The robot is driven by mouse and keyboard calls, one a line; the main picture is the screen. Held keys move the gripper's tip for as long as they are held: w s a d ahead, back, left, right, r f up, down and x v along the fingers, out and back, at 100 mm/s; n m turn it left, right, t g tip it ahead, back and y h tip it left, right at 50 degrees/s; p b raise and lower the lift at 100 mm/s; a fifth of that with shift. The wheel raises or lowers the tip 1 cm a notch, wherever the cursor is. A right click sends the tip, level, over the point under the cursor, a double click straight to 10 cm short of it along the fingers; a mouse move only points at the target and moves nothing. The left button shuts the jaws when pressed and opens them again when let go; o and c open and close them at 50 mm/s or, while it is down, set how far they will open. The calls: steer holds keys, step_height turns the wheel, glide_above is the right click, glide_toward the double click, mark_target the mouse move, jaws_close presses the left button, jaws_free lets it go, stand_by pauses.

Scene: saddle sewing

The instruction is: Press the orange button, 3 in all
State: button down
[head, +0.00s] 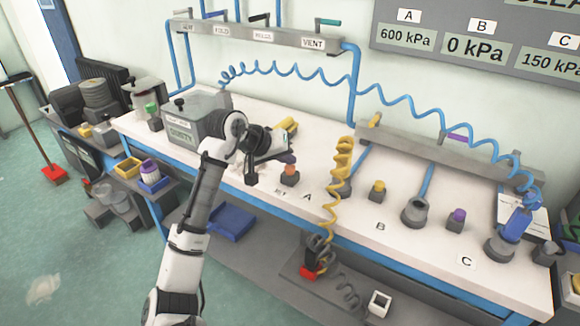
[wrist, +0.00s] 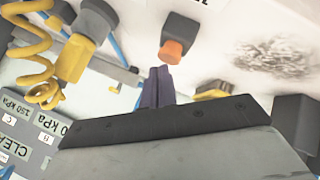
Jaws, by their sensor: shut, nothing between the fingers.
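The orange button (head: 290,169) is a small orange cap on a dark grey block, on the white bench near the label A. In the wrist view the orange button (wrist: 172,50) shows at the upper middle, cap toward my fingers. My gripper (head: 287,151) is just above and slightly left of the button in the head view. In the wrist view my gripper (wrist: 160,72) has its dark fingers shut together and empty, tips close to the orange cap. I cannot tell whether they touch it. The bench around the button is partly hidden by my arm.
A coiled yellow hose (head: 341,160) stands right of the button. Further right are a yellow button (head: 378,187) and a purple button (head: 457,215). A grey box (head: 190,122) stands at the left. A wall board (head: 480,42) reads A 600, B 0, C 150 kPa.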

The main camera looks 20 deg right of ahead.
mark_target(287, 169)
steer(key=shift+f, duration=0.55)
stand_by(0.5)
stand_by(0.4)
steer(key=shift+r+p, duration=0.9)
steer(key=shift+r, duration=0.1)
step_height(287, 169, up, 5)
steer(key=p, duration=0.5)
